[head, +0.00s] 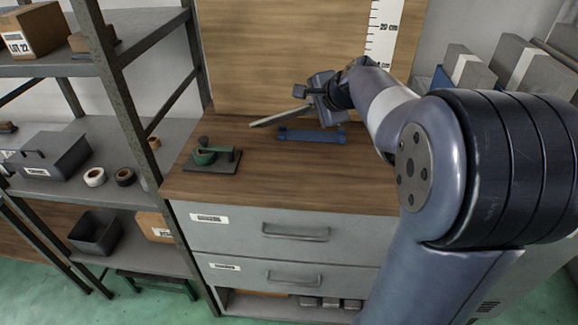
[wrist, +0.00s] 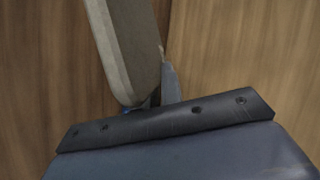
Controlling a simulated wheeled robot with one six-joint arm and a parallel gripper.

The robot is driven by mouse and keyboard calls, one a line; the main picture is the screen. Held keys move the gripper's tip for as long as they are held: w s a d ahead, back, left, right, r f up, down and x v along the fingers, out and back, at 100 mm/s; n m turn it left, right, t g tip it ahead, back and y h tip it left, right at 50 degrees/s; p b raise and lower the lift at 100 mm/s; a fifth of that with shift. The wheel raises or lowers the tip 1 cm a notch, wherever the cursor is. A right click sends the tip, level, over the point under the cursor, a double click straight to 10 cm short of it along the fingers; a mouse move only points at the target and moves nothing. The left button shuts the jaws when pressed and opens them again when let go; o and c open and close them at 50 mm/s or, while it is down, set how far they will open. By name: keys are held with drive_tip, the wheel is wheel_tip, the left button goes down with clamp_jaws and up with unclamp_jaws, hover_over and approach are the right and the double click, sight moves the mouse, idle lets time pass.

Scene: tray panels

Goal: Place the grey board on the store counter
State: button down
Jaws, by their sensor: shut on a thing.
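My gripper (head: 308,103) is shut on the grey board (head: 275,118), a thin, pale grey piece that sticks out to the left. The board is tilted and appears to be above the wood-topped counter (head: 330,180). In the wrist view the board (wrist: 128,50) rises from the jaws, with one finger (wrist: 170,85) at its right side. Its gripped end is partly hidden by my gripper. The only counter in clear view is this wooden one with grey drawers.
A blue bracket-like piece (head: 311,135) lies on the counter below the board. A dark plate with a green round part (head: 205,157) is at the left. A wooden back panel (head: 280,50) stands behind. Metal shelving (head: 120,85) is at the left. The counter's front is clear.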

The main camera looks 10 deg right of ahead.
wheel_tip(320, 180, down, 3)
drive_tip(key=shift+r+b, duration=0.2)
drive_tip(key=shift+b, duration=0.45)
drive_tip(key=c, duration=1.7)
unclamp_jaws()
drive_tip(key=shift+c, duration=0.2)
drive_tip(key=p+v, duration=0.2)
drive_tip(key=v, duration=0.6)
